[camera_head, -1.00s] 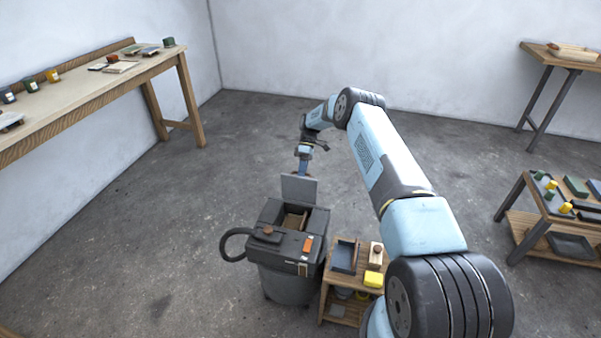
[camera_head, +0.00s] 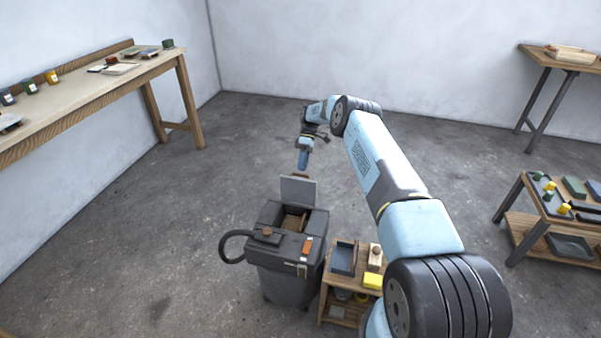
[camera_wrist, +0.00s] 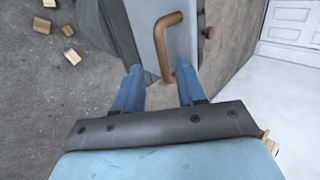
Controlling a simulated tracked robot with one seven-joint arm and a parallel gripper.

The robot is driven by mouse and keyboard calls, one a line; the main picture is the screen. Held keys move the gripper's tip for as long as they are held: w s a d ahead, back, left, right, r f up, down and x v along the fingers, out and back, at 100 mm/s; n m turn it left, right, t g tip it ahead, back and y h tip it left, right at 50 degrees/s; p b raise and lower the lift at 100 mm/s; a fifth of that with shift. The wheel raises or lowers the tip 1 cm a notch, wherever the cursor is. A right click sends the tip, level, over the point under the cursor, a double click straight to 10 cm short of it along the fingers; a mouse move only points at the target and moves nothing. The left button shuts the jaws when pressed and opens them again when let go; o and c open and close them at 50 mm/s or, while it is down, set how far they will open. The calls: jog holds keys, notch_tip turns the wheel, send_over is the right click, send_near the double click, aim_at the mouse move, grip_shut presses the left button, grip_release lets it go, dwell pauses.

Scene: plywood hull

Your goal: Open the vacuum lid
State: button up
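The vacuum (camera_head: 290,275) is a dark grey canister on the floor, with a hose on its left. Its grey lid (camera_head: 299,190) stands upright at the back of the open top, and some of the inside shows. A copper-brown bar handle (camera_wrist: 165,40) on the grey lid panel (camera_wrist: 145,22) lies just beyond the fingertips.
A small wooden stand (camera_head: 338,285) with a tray and a yellow block is close to the vacuum's right. A long workbench (camera_head: 110,85) runs along the left wall. A low table (camera_head: 545,220) stands at right. The floor behind the vacuum is clear.

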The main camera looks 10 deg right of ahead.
jog(key=shift+v, duration=1.45)
jog(key=shift+w+d, duration=0.2)
jog(key=shift+d, duration=0.15)
jog(key=shift+c, duration=1.4)
jog(key=w+d+r+t+y, duration=0.1)
jog(key=d, duration=0.1)
jog(key=w+d+t+y, duration=0.1)
jog(key=d, duration=0.1)
jog(key=w+d+r+n+t+y, duration=0.1)
jog(key=d+t, duration=0.1)
jog(key=d, duration=0.1)
jog(key=shift+r+y, duration=0.4)
grip_shut()
jog(key=s+a+f, duration=0.6)
jog(key=a+f, duration=0.1)
jog(key=shift+a, duration=0.2)
